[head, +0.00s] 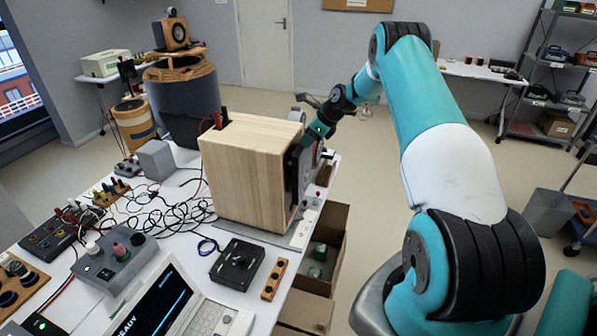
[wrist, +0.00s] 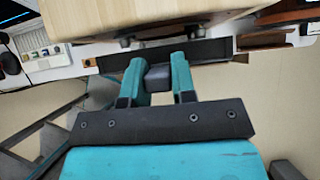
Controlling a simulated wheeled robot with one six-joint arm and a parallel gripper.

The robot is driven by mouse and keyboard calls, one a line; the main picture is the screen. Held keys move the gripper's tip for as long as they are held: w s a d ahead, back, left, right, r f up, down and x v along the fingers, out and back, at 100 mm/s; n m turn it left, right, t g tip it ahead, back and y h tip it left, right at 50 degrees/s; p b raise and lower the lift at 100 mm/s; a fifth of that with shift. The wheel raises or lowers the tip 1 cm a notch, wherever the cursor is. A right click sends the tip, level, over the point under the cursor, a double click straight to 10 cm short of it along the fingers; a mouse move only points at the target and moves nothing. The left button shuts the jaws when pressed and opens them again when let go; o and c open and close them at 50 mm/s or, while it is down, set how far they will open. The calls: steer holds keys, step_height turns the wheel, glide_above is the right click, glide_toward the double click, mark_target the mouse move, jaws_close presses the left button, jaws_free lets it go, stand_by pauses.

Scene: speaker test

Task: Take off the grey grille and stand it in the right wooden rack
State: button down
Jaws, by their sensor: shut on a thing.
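The grey grille (head: 292,178) is a dark panel at the right-hand face of the pale wooden speaker box (head: 242,175). In the wrist view the grille (wrist: 215,49) shows edge-on as a dark strip beside the box (wrist: 150,15), with short pegs visible in a narrow gap between them. My gripper (head: 312,138) is at the grille's outer side. In the wrist view my gripper (wrist: 158,78) is shut on a small dark block at the grille. A brown wooden piece (head: 325,173), perhaps the rack, stands on the bench beyond the grille, partly hidden.
The white bench holds tangled black cables (head: 165,210), a black box (head: 237,264), a grey control box (head: 115,258) and a laptop (head: 160,305). An open cardboard box (head: 338,235) stands beside the bench's right edge. Open floor lies to the right beyond my arm.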

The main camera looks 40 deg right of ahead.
steer(key=shift+s+d+p, duration=0.2)
steer(key=shift+s+d, duration=0.2)
steer(key=shift+s, duration=0.3)
steer(key=shift+s+d+p, duration=0.2)
steer(key=shift+s+d, duration=0.25)
steer(key=shift+s, duration=0.3)
steer(key=shift+s+d+p, duration=0.2)
steer(key=shift+s+d, duration=0.2)
steer(key=shift+s, duration=0.3)
